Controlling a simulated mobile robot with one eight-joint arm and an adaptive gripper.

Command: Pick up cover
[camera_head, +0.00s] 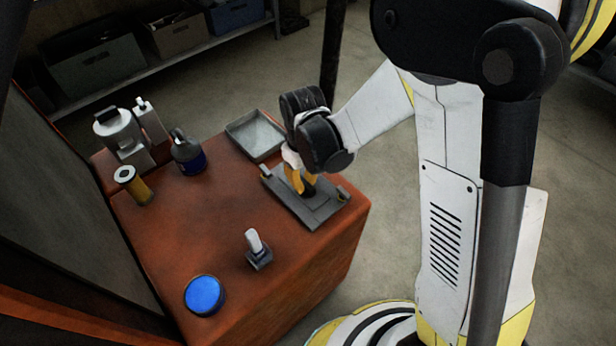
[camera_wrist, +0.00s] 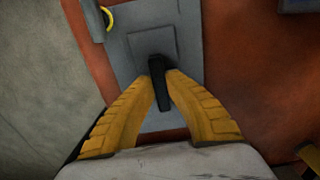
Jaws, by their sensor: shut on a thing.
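The cover is a flat grey rectangular plate (camera_head: 318,208) lying on the red-brown workbench near its right edge. In the wrist view the cover (camera_wrist: 143,45) has a raised panel and a black upright handle (camera_wrist: 157,82) at its middle. My gripper (camera_head: 305,188) is over the cover in the head view. In the wrist view its yellow fingers (camera_wrist: 160,80) are closed in on both sides of the handle and grip it. The fingers hide part of the handle and of the plate. I cannot tell whether the plate is lifted off the bench.
On the workbench (camera_head: 210,225) stand a grey tray (camera_head: 256,136), a dark jug (camera_head: 187,155), a yellow filter-like cylinder (camera_head: 134,186), a white-grey device (camera_head: 122,135), a small block with a white handle (camera_head: 258,250) and a blue-topped round container (camera_head: 204,295). The bench middle is clear.

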